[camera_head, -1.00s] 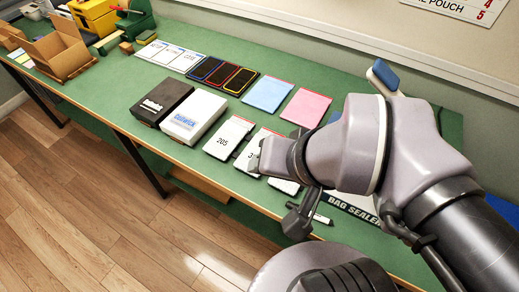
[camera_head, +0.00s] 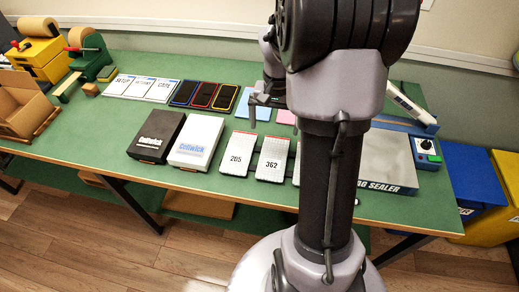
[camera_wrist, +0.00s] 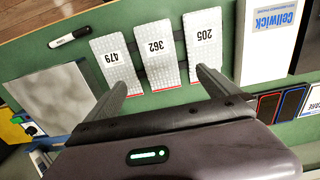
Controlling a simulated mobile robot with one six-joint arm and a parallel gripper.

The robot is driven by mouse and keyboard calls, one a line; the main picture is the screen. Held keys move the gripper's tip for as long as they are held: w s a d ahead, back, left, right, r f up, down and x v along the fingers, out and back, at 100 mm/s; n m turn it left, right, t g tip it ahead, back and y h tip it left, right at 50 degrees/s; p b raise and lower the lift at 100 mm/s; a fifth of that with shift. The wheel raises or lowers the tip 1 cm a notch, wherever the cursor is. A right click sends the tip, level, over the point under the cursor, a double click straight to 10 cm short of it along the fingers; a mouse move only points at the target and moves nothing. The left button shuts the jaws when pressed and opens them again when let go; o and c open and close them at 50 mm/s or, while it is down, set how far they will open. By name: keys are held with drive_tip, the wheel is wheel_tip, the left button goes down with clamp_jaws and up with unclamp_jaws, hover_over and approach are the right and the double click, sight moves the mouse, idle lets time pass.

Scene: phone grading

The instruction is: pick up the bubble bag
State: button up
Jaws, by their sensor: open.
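Several white, bubble-textured bags with printed numbers lie flat in a row on the green table. Bag 205 (camera_head: 237,154) and bag 362 (camera_head: 272,159) show in the head view, with a third partly behind my arm. The wrist view shows bag 205 (camera_wrist: 203,45), bag 362 (camera_wrist: 159,52) and bag 479 (camera_wrist: 116,62). My gripper (camera_wrist: 162,78) is open and empty, its fingers apart over the near ends of the bags in that view. A blue sheet or pouch (camera_head: 262,111) and a pink one (camera_head: 286,117) lie behind the row, partly hidden by my arm.
A black box (camera_head: 156,137) and a white Cellwick box (camera_head: 196,142) sit left of the bags. Phones (camera_head: 204,95) and white cards (camera_head: 141,88) lie behind them. A bag sealer (camera_head: 385,165) stands at right. A marker (camera_wrist: 69,38) lies beyond the bags in the wrist view.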

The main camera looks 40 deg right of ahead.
drive_tip(key=b, duration=0.3)
hover_over(273, 159)
drive_tip(key=f, duration=1)
drive_tip(key=shift+w, duration=0.3)
drive_tip(key=f+b, duration=0.2)
drive_tip(key=f, duration=0.1)
drive_tip(key=f+b, duration=0.1)
drive_tip(key=f, duration=0.1)
drive_tip(key=shift+s+f, duration=0.2)
drive_tip(key=shift+s, duration=0.05)
drive_tip(key=shift+r, duration=0.15)
drive_tip(key=c, duration=1.5)
drive_tip(key=shift+o, duration=0.2)
